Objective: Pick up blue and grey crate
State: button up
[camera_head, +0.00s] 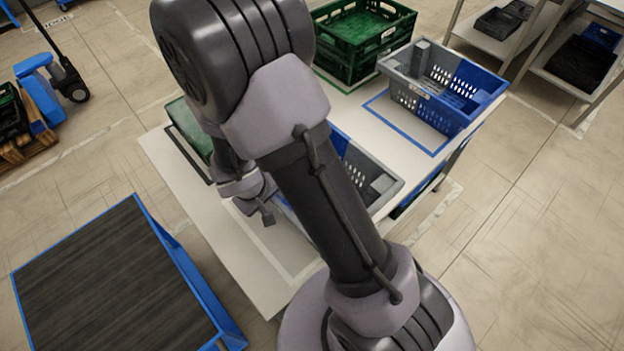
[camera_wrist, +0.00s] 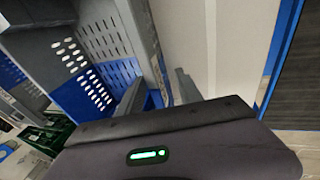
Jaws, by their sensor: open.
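A blue and grey crate stands on the white table in the head view, largely hidden behind my arm; its grey corner (camera_head: 384,184) shows to the right. In the wrist view the blue and grey crate (camera_wrist: 98,25) fills the upper left, with slotted walls. My gripper (camera_wrist: 160,88) is open, its two fingers close to the crate's right wall. The wall appears to run between the fingers, but I cannot tell how deep or whether they touch. A second blue and grey crate (camera_head: 430,95) stands at the table's back right, inside a blue outline.
Green crates (camera_head: 348,50) are stacked at the back of the white table (camera_head: 225,235). Another green crate (camera_head: 188,125) is partly hidden at left. A dark-topped blue platform (camera_head: 115,285) stands at lower left. Shelving (camera_head: 540,50) is at upper right. Open floor lies right.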

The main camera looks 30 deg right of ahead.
jog(key=x, duration=0.2)
jog(key=b+x, duration=0.1)
jog(key=x, duration=0.1)
jog(key=b+x, duration=0.1)
jog(key=x, duration=0.1)
jog(key=shift+w+d+f, duration=0.1)
jog(key=shift+w+d, duration=0.1)
jog(key=shift+d, duration=0.25)
grip_shut()
dwell(0.8)
